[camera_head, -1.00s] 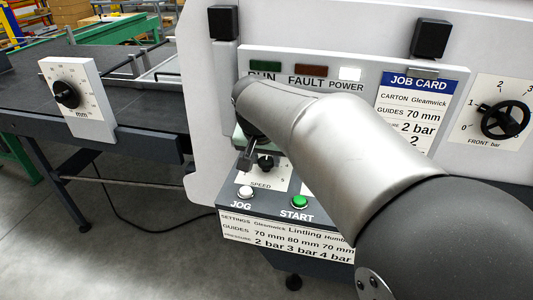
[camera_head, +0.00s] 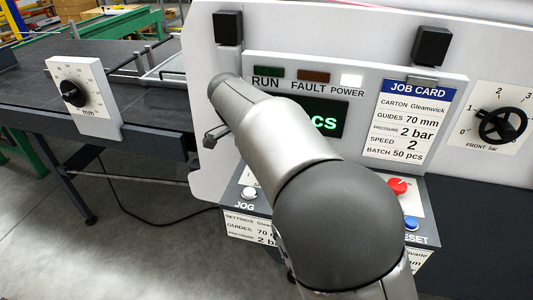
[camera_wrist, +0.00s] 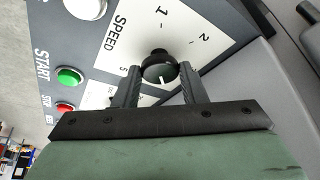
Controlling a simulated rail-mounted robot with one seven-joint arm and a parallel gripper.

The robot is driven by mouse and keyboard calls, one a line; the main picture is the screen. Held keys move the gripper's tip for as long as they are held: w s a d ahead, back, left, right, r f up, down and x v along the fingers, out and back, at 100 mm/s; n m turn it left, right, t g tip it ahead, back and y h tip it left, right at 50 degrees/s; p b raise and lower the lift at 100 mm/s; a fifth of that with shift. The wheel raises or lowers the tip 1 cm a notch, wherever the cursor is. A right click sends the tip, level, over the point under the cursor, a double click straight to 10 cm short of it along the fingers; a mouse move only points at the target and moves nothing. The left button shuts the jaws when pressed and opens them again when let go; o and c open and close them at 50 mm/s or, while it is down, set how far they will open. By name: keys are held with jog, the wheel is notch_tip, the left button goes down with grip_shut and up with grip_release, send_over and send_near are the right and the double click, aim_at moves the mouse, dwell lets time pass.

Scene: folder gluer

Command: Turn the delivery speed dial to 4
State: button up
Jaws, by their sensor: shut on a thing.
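The delivery speed dial (camera_wrist: 160,68) is a black round knob on a white plate marked SPEED, seen in the wrist view. My gripper (camera_wrist: 160,76) is shut on the dial, one dark finger on each side of it. A white pointer line on the knob points toward the gripper's palm, at the bottom of the picture. The numbers 1, 2 and 5 show on the plate; 3 and 4 cannot be seen behind the gripper. In the head view my arm hides the dial and the fingers.
A green START button (camera_wrist: 70,76), a red button (camera_wrist: 65,107) and a white JOG button (camera_head: 249,193) lie close to the dial. A red knob (camera_head: 397,186) and a blue RESET button (camera_head: 411,223) are right of my arm. The job card (camera_head: 408,125) reads speed 2.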

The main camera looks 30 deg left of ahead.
jog(key=shift+a+m+g+h+p, duration=0.1)
jog(key=shift+m+g+h+p, duration=0.4)
jog(key=shift+m, duration=0.8)
jog(key=o, duration=1)
jog(key=shift+c, duration=0.2)
jog(key=p+v, duration=0.3)
jog(key=v, duration=1.4)
jog(key=shift+r, duration=0.15)
